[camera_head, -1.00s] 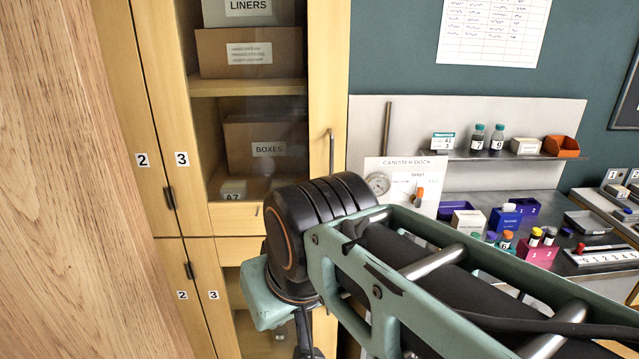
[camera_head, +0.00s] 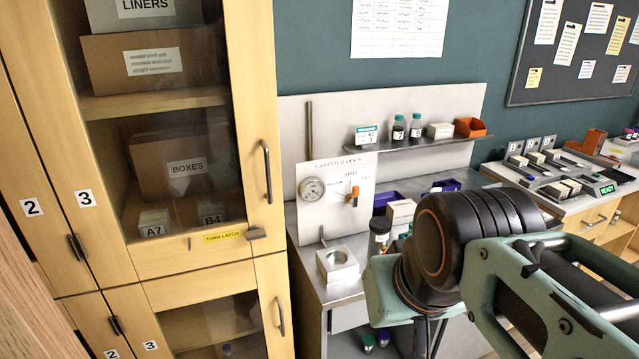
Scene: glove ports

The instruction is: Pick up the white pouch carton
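Several small pale cartons show in the head view, and I cannot tell which is the white pouch carton. A white carton with a teal band (camera_head: 366,134) stands at the left of the wall shelf. A plain whitish carton (camera_head: 439,130) stands farther right on that shelf. Another pale carton (camera_head: 401,212) is on the bench, partly behind my arm. Cartons marked A7 (camera_head: 154,223) and B4 (camera_head: 211,213) stand behind the cabinet glass. My arm fills the lower right, well in front of the bench. My gripper is out of the frame.
The cabinet door (camera_head: 262,150) is closed, with a handle and a "TURN LATCH" label (camera_head: 222,237). A metal block (camera_head: 338,264) sits at the bench's left end.

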